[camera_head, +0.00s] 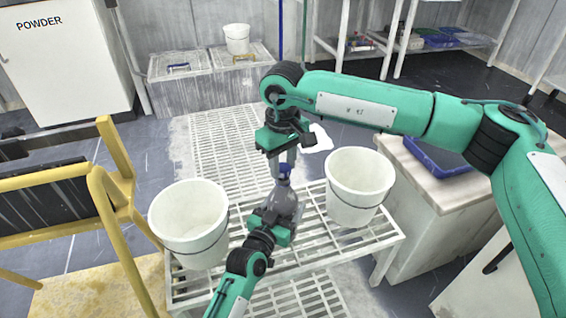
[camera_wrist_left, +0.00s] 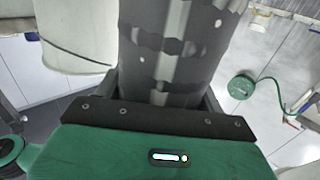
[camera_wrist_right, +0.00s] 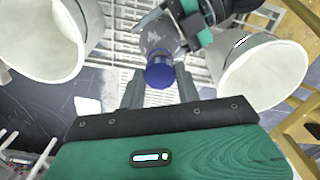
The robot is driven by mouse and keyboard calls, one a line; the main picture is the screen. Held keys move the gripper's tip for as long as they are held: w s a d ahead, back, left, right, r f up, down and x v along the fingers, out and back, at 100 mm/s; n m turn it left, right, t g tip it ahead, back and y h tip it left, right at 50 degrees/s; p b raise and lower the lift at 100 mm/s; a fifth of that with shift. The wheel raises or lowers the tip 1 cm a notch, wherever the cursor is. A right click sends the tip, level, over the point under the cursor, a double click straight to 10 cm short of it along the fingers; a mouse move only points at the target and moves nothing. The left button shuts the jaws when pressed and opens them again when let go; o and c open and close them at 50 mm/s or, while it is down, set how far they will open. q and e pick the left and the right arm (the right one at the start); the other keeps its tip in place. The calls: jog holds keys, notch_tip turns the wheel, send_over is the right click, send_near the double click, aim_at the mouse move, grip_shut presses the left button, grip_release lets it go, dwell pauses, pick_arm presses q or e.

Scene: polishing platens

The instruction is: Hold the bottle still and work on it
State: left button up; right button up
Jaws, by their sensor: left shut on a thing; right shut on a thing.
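The grey, see-through bottle (camera_head: 285,203) stands upright above the slatted white rack (camera_head: 390,236), with a blue cap (camera_head: 285,170) on top. My left gripper (camera_head: 277,222) is shut on the bottle's body from the near side. In the left wrist view the bottle's wall (camera_wrist_left: 165,50) fills the space between the fingers. My right gripper (camera_head: 284,165) points down from above and is shut on the cap. In the right wrist view the blue cap (camera_wrist_right: 160,72) sits between the fingertips. The bottle's base is hidden behind my left gripper.
A white bucket (camera_head: 190,225) stands left of the bottle and another (camera_head: 360,185) right of it, both close to my arms. A yellow frame (camera_head: 105,190) stands at the left. A counter with a blue tray (camera_head: 435,155) is at the right.

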aim_at(283, 168)
jog(key=shift+r, duration=2)
pick_arm(q)
jog(key=o, duration=1.9)
jog(key=shift+o, duration=0.2)
